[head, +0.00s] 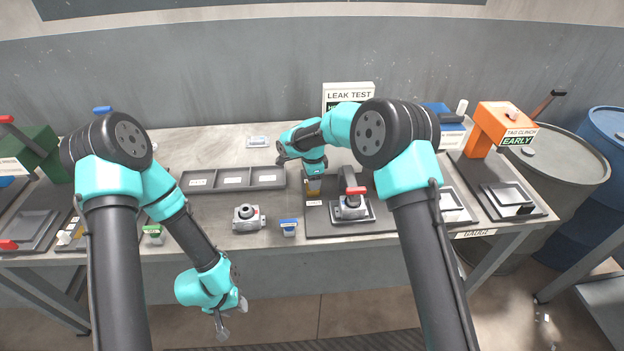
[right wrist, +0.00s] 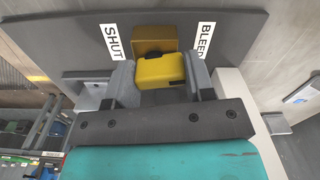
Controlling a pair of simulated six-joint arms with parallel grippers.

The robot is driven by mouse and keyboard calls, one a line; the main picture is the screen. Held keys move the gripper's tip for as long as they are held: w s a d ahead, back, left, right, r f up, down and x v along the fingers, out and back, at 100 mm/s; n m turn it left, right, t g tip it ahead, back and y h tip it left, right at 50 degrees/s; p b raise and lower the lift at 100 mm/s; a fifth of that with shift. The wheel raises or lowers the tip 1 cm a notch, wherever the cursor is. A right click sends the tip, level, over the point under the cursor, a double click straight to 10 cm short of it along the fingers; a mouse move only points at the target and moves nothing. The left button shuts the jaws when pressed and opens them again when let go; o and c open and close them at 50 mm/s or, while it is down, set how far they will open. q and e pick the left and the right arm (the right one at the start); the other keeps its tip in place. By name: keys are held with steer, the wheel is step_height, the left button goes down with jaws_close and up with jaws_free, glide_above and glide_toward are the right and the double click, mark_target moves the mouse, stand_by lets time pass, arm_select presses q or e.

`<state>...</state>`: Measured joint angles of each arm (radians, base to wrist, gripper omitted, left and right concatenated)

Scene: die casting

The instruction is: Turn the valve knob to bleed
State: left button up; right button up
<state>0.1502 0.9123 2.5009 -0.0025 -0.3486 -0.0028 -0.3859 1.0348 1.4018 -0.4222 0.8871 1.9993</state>
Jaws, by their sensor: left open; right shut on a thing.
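The yellow valve knob (right wrist: 162,72) sits on a dark panel (right wrist: 90,35) between a SHUT label (right wrist: 112,42) on the left and a BLEED label (right wrist: 206,40) on the right in the right wrist view. My right gripper (right wrist: 160,82) is shut on the knob, one grey finger on each side. I cannot tell which label the knob is turned to. In the head view the knob (head: 313,187) is partly hidden under my right gripper (head: 311,176). My left gripper (head: 225,325) hangs open and empty in front of the table.
A red-handled clamp fixture (head: 350,207) stands just right of the knob. A grey compartment tray (head: 233,179), a metal casting (head: 247,217) and a blue-topped block (head: 288,227) are to the left. A leak test box (head: 348,95) stands behind. An orange press (head: 500,125) is at right.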

steer(key=shift+m, duration=1)
steer(key=o, duration=0.9)
steer(key=shift+r, duration=0.15)
step_height(320, 180, up, 17)
steer(key=shift+r, duration=0.1)
